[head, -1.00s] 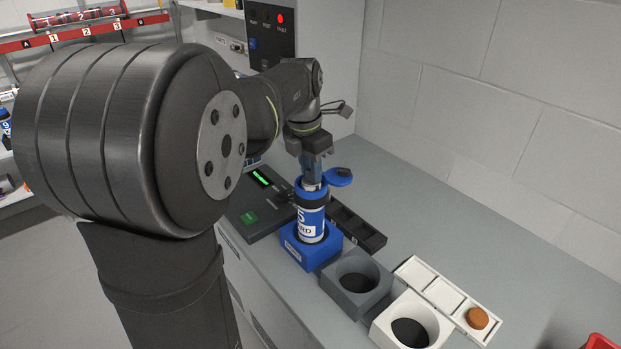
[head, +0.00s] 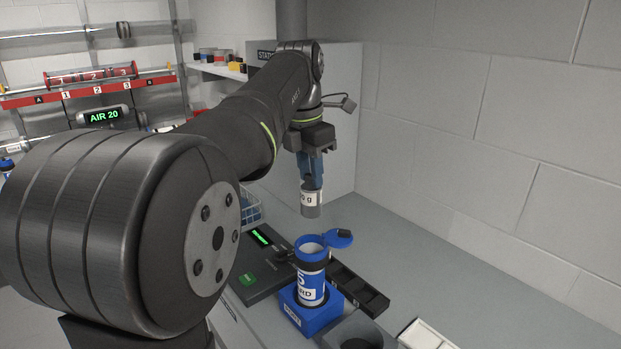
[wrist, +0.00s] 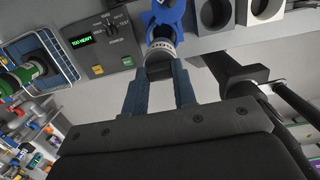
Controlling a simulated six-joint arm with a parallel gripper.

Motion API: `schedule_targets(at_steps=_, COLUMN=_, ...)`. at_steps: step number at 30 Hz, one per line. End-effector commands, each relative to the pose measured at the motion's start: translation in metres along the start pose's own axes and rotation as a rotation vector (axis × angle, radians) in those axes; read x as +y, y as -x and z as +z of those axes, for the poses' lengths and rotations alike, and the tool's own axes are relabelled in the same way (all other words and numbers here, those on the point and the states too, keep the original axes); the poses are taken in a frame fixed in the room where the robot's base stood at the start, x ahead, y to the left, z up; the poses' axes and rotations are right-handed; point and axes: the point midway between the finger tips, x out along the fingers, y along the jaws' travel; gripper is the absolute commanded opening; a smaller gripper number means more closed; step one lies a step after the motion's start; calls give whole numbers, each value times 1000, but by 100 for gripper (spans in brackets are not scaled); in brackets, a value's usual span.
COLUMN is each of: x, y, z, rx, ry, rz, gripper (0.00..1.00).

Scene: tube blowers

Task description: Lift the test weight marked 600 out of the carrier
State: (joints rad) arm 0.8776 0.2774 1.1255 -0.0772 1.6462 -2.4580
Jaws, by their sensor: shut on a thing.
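The test weight (head: 311,204) is a small grey cylinder with a white label. Only the end of the marking, "0 g", can be read in the head view. My gripper (head: 311,181) is shut on its upper part and holds it upright in the air. In the wrist view the weight (wrist: 160,53) sits between my two blue fingers. The blue and white carrier (head: 311,284) stands upright below, clear of the weight, with its mouth open. Its blue lid (head: 339,238) is swung out to the right. The carrier stands in a blue holder (head: 309,318).
A dark console (head: 247,273) with a green button is left of the holder; its screen reads "TOO HEAVY" in the wrist view (wrist: 82,41). A black compartment tray (head: 357,288) lies right of the carrier. A wire basket (head: 250,208) stands behind.

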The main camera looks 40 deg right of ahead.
Motion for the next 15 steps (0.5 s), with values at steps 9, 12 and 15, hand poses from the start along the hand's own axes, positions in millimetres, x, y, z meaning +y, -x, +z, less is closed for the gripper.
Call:
schedule_targets(at_steps=9, x=0, y=3, z=1, rx=-3, ry=0, rz=2, gripper=0)
schedule_targets(at_steps=12, x=0, y=10, z=2, rx=-4, ry=0, rz=3, gripper=0)
schedule_targets(at_steps=15, x=0, y=17, z=3, rx=-3, ry=0, rz=2, gripper=0)
